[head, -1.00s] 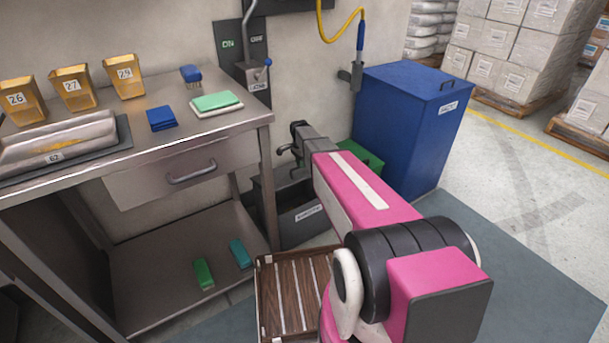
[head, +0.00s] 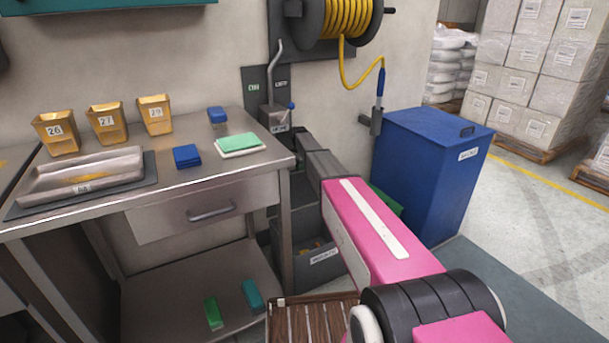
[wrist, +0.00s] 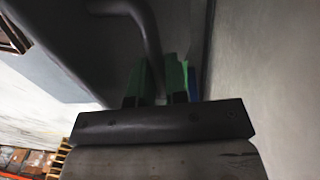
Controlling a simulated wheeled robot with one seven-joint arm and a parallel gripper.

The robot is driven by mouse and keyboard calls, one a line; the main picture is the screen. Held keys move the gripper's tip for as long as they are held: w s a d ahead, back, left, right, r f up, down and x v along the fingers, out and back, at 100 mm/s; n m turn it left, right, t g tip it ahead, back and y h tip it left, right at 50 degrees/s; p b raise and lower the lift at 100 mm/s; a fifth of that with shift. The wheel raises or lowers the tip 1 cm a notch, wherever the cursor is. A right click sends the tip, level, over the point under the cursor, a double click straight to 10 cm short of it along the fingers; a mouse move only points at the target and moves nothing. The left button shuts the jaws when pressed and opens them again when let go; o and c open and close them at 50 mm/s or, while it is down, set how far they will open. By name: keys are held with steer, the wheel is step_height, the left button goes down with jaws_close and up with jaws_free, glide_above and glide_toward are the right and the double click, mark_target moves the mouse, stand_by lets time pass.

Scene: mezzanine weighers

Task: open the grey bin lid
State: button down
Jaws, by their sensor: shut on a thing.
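The grey bin (head: 318,268) stands on the floor beside the steel bench, with a white label on its front. Its top is at least partly uncovered, and orange bits show inside. My arm hides part of it. In the wrist view, the grey lid (wrist: 62,45) fills the upper left, with its curved bar handle (wrist: 150,35) running down between my fingers. My gripper (wrist: 157,88) is shut on this handle. The lid looks tilted up, but its exact angle is unclear. In the head view, my arm reaches over the bin toward the wall, and the fingertips cannot be made out.
The steel bench (head: 85,222) with its drawer (head: 205,208) is close on the left. A blue bin (head: 425,180) stands right of my arm, with a green bin (head: 386,205) partly hidden between. A wooden slatted rack (head: 310,318) lies low in front. Open floor is at right.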

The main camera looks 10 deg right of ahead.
steer(key=shift+w+a+f, duration=0.1)
steer(key=shift+w+a, duration=0.15)
steer(key=shift+w, duration=0.35)
steer(key=c, duration=1.1)
jaws_free()
steer(key=shift+r, duration=0.2)
steer(key=r, duration=0.7)
steer(key=shift+w+a, duration=0.1)
steer(key=shift+w, duration=0.1)
